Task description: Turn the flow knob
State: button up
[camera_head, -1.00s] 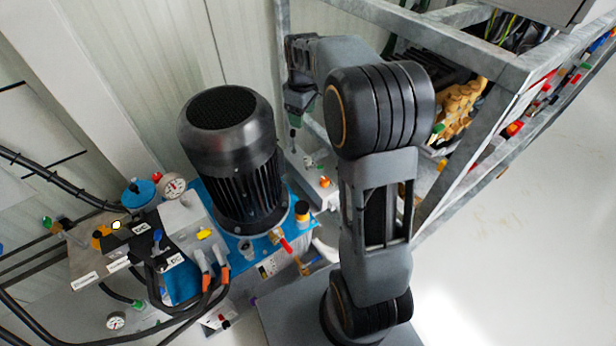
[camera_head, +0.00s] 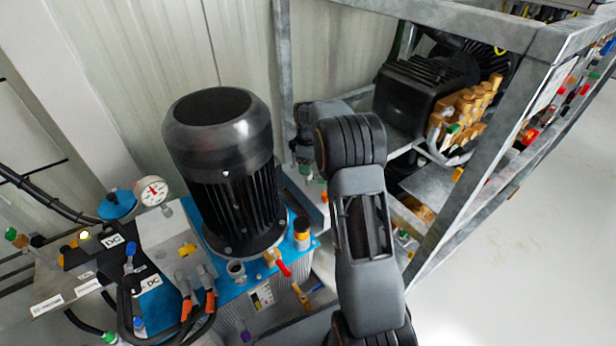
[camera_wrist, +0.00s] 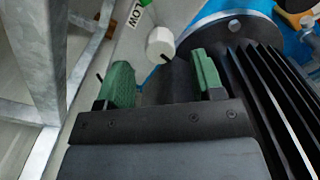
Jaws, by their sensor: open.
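The flow knob (camera_wrist: 160,44) is a small white round knob on a pale panel in the wrist view, beside a label (camera_wrist: 136,14) of which "LOW" can be read. My gripper (camera_wrist: 163,80) has two green fingertips, spread apart and empty. The knob shows just beyond the fingertips, between them in the picture; I cannot tell how far away it is. In the head view my gripper (camera_head: 307,167) is partly hidden by my arm, beside the black motor, and I cannot make out the knob there.
The ribbed black motor (camera_head: 225,170) stands close to my gripper on a blue tank (camera_head: 226,285). A grey steel frame (camera_head: 480,165) holds a pump (camera_head: 425,90) on the right. Hoses and a gauge (camera_head: 152,191) are at the left. Floor at the far right is clear.

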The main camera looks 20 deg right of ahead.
jog(key=shift+f+b, duration=0.6)
jog(key=shift+f, duration=1.4)
jog(key=shift+c, duration=0.2)
jog(key=c, duration=0.9)
